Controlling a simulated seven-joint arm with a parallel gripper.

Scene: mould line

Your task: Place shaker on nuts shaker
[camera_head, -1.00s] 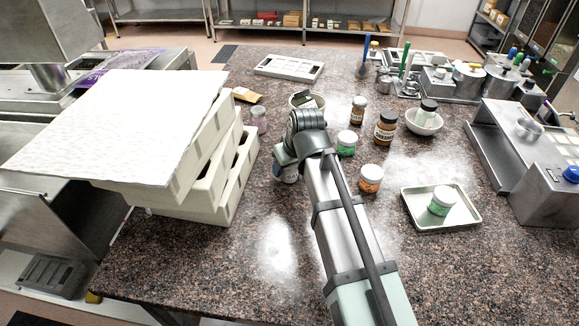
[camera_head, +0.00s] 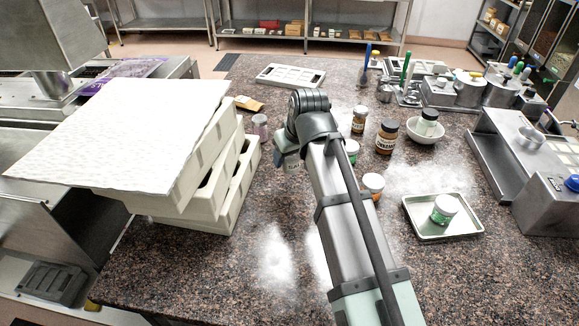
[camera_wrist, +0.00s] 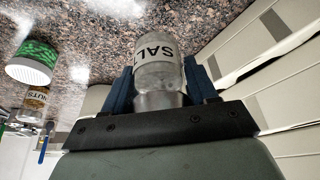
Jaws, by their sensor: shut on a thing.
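A clear glass shaker labelled SALT (camera_wrist: 158,68) is between the blue fingers of my gripper (camera_wrist: 165,85) in the wrist view. My gripper is shut on it and its label reads upside down there. In the head view my arm hides most of my gripper and the shaker. The nuts shaker, a small jar labelled NUTS (camera_wrist: 35,100), shows at the left of the wrist view, apart from the held shaker. In the head view the small brown jar with a dark lid (camera_head: 359,119), right of my wrist, looks like it, but its label is too small to read.
A green jar with a white lid (camera_wrist: 30,64) stands near the nuts shaker. A larger brown jar (camera_head: 386,137) and a bowl with a jar (camera_head: 426,129) stand right of it. A tray (camera_head: 462,227) holds another green jar. Stacked white moulds (camera_head: 238,175) stand left of my arm.

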